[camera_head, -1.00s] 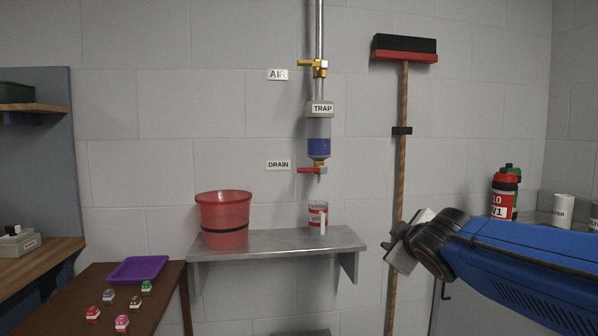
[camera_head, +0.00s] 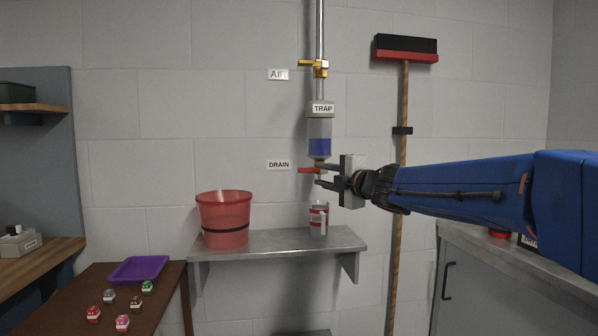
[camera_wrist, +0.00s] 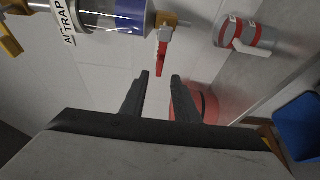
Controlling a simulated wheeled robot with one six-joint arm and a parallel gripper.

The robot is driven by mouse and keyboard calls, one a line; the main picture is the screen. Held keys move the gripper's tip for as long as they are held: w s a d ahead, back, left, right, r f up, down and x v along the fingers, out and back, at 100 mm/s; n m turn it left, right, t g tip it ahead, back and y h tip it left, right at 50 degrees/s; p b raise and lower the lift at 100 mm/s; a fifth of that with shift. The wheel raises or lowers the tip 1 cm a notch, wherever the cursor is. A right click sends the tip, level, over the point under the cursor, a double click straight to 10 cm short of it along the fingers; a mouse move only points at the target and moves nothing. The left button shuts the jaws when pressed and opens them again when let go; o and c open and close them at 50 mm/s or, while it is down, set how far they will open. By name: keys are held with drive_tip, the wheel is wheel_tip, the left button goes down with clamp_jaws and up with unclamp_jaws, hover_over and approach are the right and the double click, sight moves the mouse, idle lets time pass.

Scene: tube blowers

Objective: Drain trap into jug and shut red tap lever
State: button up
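The trap (camera_head: 319,130) is a clear bowl with blue liquid in its lower part, on the wall pipe. Its red tap lever (camera_head: 309,171) sticks out to the left below the bowl, beside the DRAIN label (camera_head: 278,164). In the wrist view the red lever (camera_wrist: 162,60) lies just ahead of my fingertips, apart from them. My gripper (camera_head: 319,174) is open and empty, at the height of the tap, to its right. The jug (camera_head: 318,219), clear with red bands and a handle, stands on the metal shelf (camera_head: 275,242) below the tap. It also shows in the wrist view (camera_wrist: 250,38).
A red bucket (camera_head: 224,219) stands on the shelf left of the jug. A yellow lever (camera_head: 313,65) sits higher on the pipe by the AIR label (camera_head: 278,75). A broom (camera_head: 402,130) hangs on the wall behind my arm. The wall between the labels and bucket is clear.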

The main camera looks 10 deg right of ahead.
sight(314, 171)
drive_tip(key=x, duration=1.3)
drive_tip(key=shift+w, duration=0.1)
clamp_jaws()
